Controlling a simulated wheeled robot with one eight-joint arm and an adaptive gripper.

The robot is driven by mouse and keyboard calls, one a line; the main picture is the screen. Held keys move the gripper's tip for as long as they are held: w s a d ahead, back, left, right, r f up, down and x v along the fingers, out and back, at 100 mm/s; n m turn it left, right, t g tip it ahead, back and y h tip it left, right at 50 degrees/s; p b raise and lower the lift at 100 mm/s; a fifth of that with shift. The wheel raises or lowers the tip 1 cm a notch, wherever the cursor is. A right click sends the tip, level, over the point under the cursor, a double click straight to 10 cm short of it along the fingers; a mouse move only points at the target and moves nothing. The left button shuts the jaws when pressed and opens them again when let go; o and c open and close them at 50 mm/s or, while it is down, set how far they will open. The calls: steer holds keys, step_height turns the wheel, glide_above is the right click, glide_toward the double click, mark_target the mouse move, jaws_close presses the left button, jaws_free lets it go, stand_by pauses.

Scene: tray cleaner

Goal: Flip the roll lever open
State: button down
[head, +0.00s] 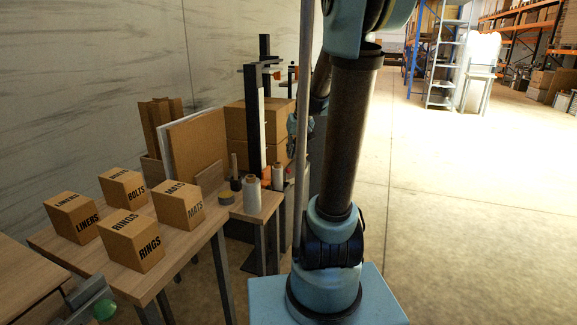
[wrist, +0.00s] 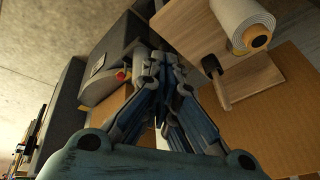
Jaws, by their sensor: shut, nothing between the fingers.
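My gripper (wrist: 160,58) shows in the wrist view with its fingers together and nothing between them. Just beyond and left of its tips is a dark grey machine (wrist: 112,58) with a rounded housing. A small red and yellow part (wrist: 122,75) sits on that housing, close to the fingertips but apart in the picture. I cannot tell whether this part is the roll lever or how it is set.
Cardboard boxes (head: 240,125) stand by the stands. Labelled boxes (head: 132,240) fill the left table.

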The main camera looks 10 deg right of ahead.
steer(key=w+d+f, duration=0.2)
steer(key=w+f, duration=0.1)
steer(key=w, duration=0.6)
steer(key=w+d+f+t+y, duration=0.1)
steer(key=w+d+f, duration=0.1)
steer(key=w, duration=0.7)
steer(key=w+d+f+t, duration=0.1)
steer(key=w+f, duration=0.3)
steer(key=w, duration=0.5)
steer(key=shift+w+d+f+y, duration=0.2)
steer(key=shift+d+y, duration=0.1)
steer(key=shift+d, duration=0.45)
step_height(320, 180, down, 9)
steer(key=a, duration=0.2)
steer(key=shift+w+a, duration=0.35)
steer(key=shift+w, duration=0.1)
